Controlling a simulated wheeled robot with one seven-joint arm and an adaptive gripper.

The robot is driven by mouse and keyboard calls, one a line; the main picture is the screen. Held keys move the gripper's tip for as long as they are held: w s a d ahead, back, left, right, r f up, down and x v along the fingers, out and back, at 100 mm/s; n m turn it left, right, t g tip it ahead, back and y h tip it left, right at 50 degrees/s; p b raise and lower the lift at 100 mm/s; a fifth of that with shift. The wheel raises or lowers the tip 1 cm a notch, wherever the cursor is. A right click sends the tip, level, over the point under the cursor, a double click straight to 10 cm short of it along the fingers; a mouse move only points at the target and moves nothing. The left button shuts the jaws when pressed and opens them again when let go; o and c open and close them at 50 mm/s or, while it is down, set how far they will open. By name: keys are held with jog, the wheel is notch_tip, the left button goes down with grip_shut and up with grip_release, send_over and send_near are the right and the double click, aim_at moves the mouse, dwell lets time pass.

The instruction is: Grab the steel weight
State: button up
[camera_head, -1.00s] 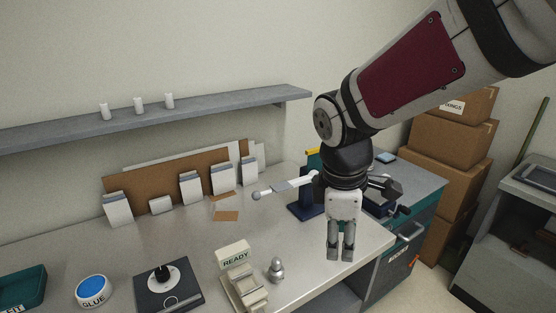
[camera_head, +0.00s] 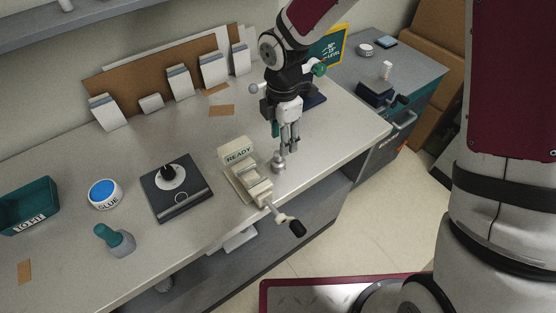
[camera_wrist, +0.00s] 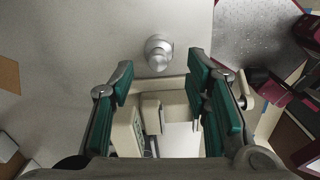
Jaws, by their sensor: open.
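The steel weight (camera_head: 279,164) is a small silver knobbed piece standing upright on the grey bench, just right of the cream READY device. In the wrist view the weight (camera_wrist: 158,52) sits beyond my fingertips, sideways between the two fingers, with nothing gripping it. My gripper (camera_head: 285,149) points down close to the weight, its tips near the knob in the head view. In the wrist view my gripper (camera_wrist: 160,80) is open, its teal-padded fingers wide apart and empty. I cannot tell whether a fingertip touches the weight.
The READY device (camera_head: 245,178) with its black-knobbed lever stands beside the weight and shows between my fingers. A dark plate with a knob (camera_head: 176,190), a GLUE tin (camera_head: 105,194) and a teal-handled stamp (camera_head: 115,239) stand left. The bench's front edge is close by.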

aim_at(278, 153)
jog(key=shift+s+a+f+p, duration=0.1)
jog(key=shift+a+f+p, duration=0.1)
jog(key=shift+f, duration=0.9)
jog(key=shift+w+a+f+p, duration=0.1)
jog(key=shift+f+p, duration=0.05)
jog(key=shift+f, duration=1)
jog(key=shift+s+a+f+p, duration=0.1)
jog(key=shift+a+f+p, duration=0.1)
jog(key=shift+f, duration=0.9)
grip_shut()
